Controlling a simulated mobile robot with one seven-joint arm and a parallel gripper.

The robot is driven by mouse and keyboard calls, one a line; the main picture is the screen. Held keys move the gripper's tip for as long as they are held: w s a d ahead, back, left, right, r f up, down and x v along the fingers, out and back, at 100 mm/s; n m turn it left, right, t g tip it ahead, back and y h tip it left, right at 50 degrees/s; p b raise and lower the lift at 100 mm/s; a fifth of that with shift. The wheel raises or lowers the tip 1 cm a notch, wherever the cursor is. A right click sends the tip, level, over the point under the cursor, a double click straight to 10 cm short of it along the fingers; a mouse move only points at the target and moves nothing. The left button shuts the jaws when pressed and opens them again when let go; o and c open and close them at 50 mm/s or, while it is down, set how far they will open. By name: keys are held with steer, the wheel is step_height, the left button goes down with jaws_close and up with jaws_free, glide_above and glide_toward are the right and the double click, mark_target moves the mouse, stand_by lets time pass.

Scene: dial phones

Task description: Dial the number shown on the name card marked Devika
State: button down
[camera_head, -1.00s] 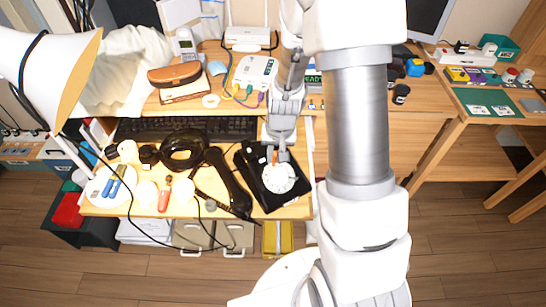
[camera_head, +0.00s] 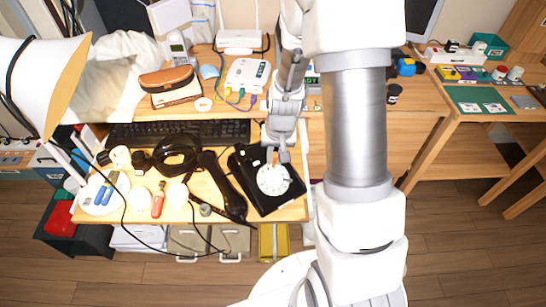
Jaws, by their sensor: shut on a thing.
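The black phone (camera_head: 247,176) with a white round dial (camera_head: 273,180) lies near the right end of the desk. My gripper (camera_head: 276,158) is over the upper edge of the dial, pointing down. It is shut on a small orange, stick-like thing (camera_head: 275,159), whose lower end is at or just above the dial; contact cannot be told. A black handset (camera_head: 228,188) lies left of the phone. My gripper and wrist cover part of the phone's top. The dial's digits are too small to read. I cannot make out a name card marked Devika.
A keyboard (camera_head: 180,133) lies behind the phone, with a white router (camera_head: 247,73) on the shelf. A black ring-shaped thing (camera_head: 177,157), a lamp (camera_head: 45,80), loose cables and small tools crowd the left. A side table (camera_head: 465,125) stands at right.

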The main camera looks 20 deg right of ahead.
steer(key=shift+s+d+f, duration=0.1)
steer(key=shift+d, duration=0.3)
steer(key=shift+s+d+f+b, duration=0.2)
steer(key=shift+s+d+b, duration=0.15)
steer(key=shift+d+b, duration=0.1)
stand_by(0.3)
steer(key=shift+s+d+f+b, duration=0.25)
steer(key=shift+s+d+b, duration=0.15)
steer(key=shift+s, duration=0.2)
steer(key=shift+s+d+f+b, duration=0.1)
steer(key=shift+s+f+b, duration=0.15)
steer(key=shift+s+b, duration=0.15)
